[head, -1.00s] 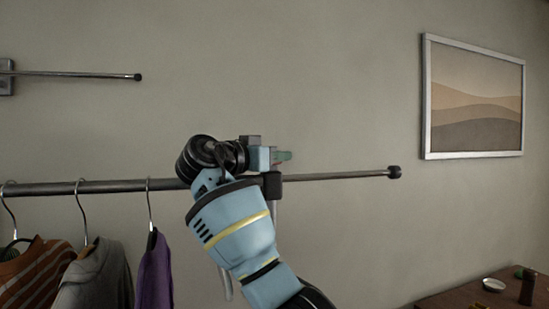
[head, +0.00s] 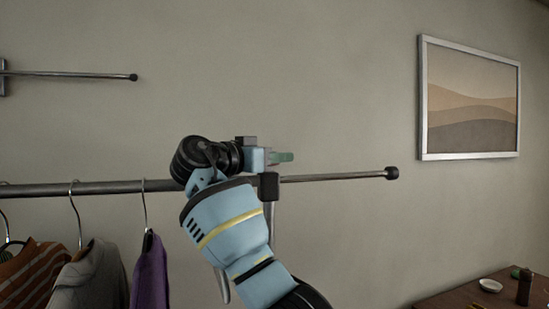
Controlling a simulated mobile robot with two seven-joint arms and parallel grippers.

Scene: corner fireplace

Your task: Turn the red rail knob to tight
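A horizontal metal clothes rail (head: 335,178) crosses the head view, thick at left and thinner at right, with a dark end cap (head: 392,173). A dark block (head: 268,186) sits on it where the two thicknesses meet. My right gripper (head: 277,157) is just above and behind this block, beside the rail. Its green finger end points right. The red knob cannot be made out; my gripper and wrist cover that part of the rail. I cannot tell whether the fingers are apart or closed on something. My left gripper is not in view.
Hangers with a striped garment (head: 32,272), a grey one (head: 90,280) and a purple one (head: 150,272) hang at left. A shorter rail (head: 70,74) is at upper left. A framed picture (head: 470,100) hangs right. A wooden table (head: 450,298) with small items stands lower right.

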